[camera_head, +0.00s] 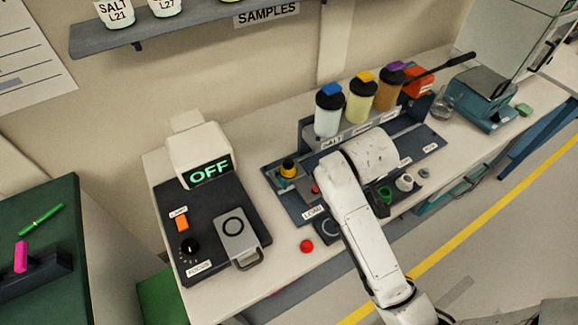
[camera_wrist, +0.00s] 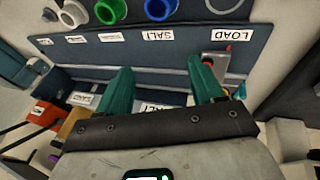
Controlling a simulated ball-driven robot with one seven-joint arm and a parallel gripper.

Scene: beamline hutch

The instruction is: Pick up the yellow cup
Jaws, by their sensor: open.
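A small yellow piece with a dark top (camera_head: 288,170) stands at the left end of the dark station; I cannot tell surely that it is the yellow cup. In the wrist view a bit of yellow (camera_wrist: 230,93) shows beside the right finger, mostly hidden. A green cup (camera_head: 384,196) and a white cup (camera_head: 404,183) stand in the station's front row. The green cup (camera_wrist: 110,10) and a blue cup (camera_wrist: 161,9) show at the wrist view's top. My gripper (camera_wrist: 162,82) is open, with nothing seen between its teal fingers.
Jars with blue, yellow (camera_head: 362,96) and purple lids stand in a rack behind my arm. A black-handled red item (camera_head: 418,82) is beside them. An OFF display box (camera_head: 203,155) is at left. A red button (camera_head: 306,246) is near the bench's front.

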